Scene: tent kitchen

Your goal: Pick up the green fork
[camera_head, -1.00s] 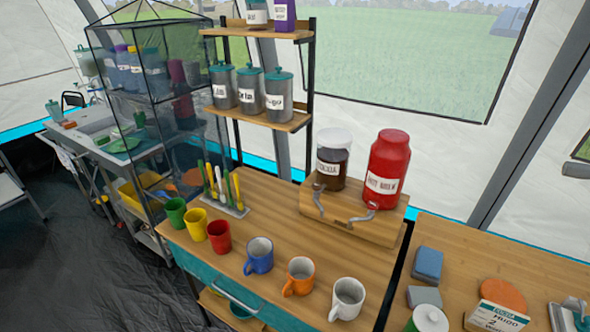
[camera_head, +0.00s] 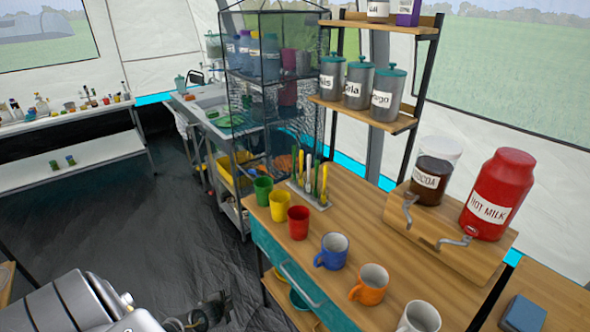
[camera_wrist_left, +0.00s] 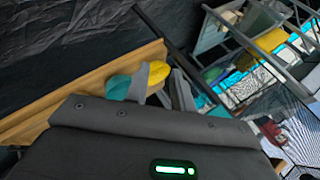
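A utensil rack (camera_head: 309,196) stands at the back left of the wooden counter, holding several upright utensils with green, white and yellow handles. A green-handled utensil (camera_head: 295,160) is among them; I cannot tell which is the fork. My left gripper (camera_head: 212,308) is low over the dark floor, left of the counter and well apart from the rack. In the left wrist view its two grey fingers (camera_wrist_left: 163,92) stand apart with nothing held between them. A teal and a yellow dish show beyond the fingers. My right gripper is not in view.
Green (camera_head: 263,189), yellow (camera_head: 280,205) and red (camera_head: 299,222) cups line the counter's front edge, with blue, orange and white mugs further right. A shelf rack (camera_head: 381,117) and mesh cabinet (camera_head: 262,12) stand behind. The floor (camera_head: 120,220) at left is clear.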

